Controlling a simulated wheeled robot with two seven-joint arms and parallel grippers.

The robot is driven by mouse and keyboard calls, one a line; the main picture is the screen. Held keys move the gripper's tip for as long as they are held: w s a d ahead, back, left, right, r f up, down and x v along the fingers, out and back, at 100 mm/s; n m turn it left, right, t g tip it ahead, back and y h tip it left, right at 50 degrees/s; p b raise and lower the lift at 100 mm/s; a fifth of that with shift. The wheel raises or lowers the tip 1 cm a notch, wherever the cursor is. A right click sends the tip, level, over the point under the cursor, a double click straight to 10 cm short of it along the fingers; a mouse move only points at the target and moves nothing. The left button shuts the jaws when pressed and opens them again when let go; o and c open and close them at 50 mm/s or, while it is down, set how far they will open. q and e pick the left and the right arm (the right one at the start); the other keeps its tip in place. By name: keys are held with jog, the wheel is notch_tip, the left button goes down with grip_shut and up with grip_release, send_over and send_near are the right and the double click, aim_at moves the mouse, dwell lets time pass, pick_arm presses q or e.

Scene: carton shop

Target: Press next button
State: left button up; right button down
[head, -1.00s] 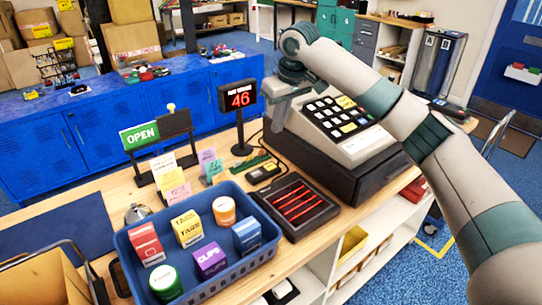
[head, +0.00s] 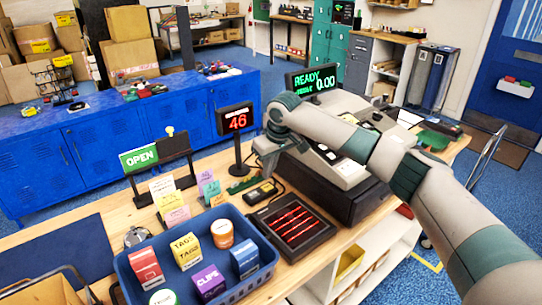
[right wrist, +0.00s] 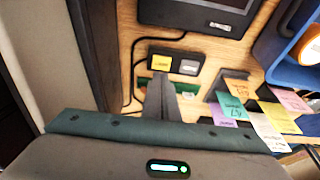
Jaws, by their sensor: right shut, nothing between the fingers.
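A small black button box (head: 260,192) lies on the wooden counter, in front of the red "46" number display (head: 236,120). In the right wrist view the box (right wrist: 177,67) shows a yellow button (right wrist: 160,62) and a pale grey button (right wrist: 189,67); their labels are too small to read. My right gripper (head: 267,171) is shut and empty, pointing down above the box's far side. In the right wrist view its closed fingers (right wrist: 166,87) appear just below the box, apart from the buttons as far as I can tell. My left gripper is not in view.
The cash register (head: 345,165) stands right of the button box, under my right forearm. A black tray with red strips (head: 291,226) and a blue basket of small cartons (head: 262,262) lie nearer. Coloured cards (head: 172,203) and an OPEN sign (head: 140,158) stand left.

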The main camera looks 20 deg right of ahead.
aim_at(267, 186)
jog(key=shift+f+p, duration=0.4)
jog(key=shift+f, duration=1.25)
jog(key=shift+d, duration=0.1)
